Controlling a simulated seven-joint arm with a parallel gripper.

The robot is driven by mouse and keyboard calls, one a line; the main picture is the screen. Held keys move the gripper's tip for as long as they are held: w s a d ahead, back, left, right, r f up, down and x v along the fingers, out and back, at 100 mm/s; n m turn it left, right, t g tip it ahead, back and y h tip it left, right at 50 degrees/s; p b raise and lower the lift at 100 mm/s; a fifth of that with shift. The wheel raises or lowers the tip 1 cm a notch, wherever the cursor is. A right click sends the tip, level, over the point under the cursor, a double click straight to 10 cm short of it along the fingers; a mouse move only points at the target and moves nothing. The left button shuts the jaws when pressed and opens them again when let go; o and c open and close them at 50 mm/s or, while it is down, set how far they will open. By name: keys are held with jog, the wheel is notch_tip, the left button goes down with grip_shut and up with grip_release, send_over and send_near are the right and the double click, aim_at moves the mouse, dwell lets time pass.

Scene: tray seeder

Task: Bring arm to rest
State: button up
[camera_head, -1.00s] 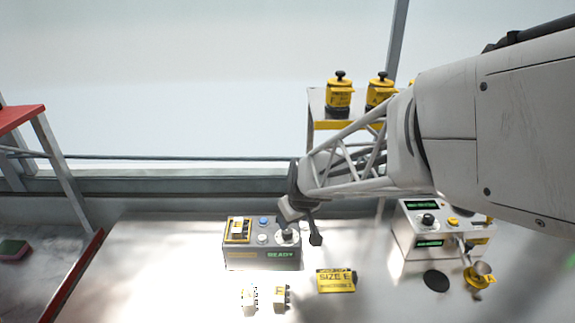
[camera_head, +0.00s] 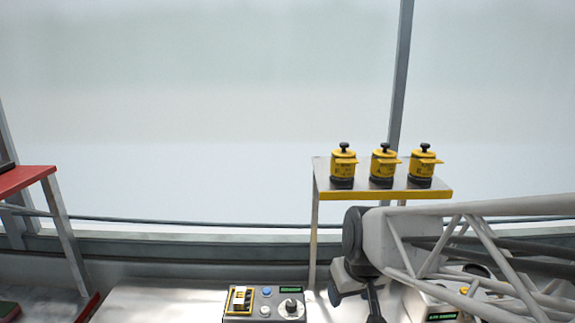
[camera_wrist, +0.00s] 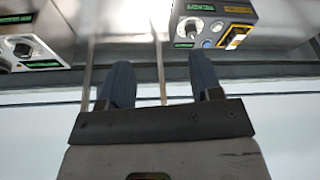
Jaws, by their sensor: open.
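My gripper (camera_wrist: 162,88) shows in the wrist view with its two dark fingers apart and nothing between them. In the head view my white lattice arm reaches in from the right, and its dark wrist end hangs just below the shelf. The fingertips are not clearly seen there. The grey control box (camera_head: 262,308) with a dial, a blue button and a yellow-framed part stands on the table left of the wrist. It also shows in the wrist view (camera_wrist: 214,22), clear of the fingers.
Three yellow canisters (camera_head: 383,166) with black knobs stand on a yellow-edged shelf (camera_head: 330,191). A second control box (camera_head: 436,311) is partly hidden behind my arm. A red-topped stand (camera_head: 25,180) is at the left. The table (camera_head: 150,305) left of the grey box looks bare.

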jog(key=s+d+r+m, duration=0.1)
jog(key=s+d+r, duration=0.1)
jog(key=s, duration=0.4)
jog(key=s+d+r+m+h, duration=0.1)
jog(key=s+d+m, duration=0.1)
jog(key=s+d, duration=0.2)
jog(key=s, duration=0.3)
jog(key=shift+s+r+g, duration=0.3)
jog(key=shift+r+g, duration=0.1)
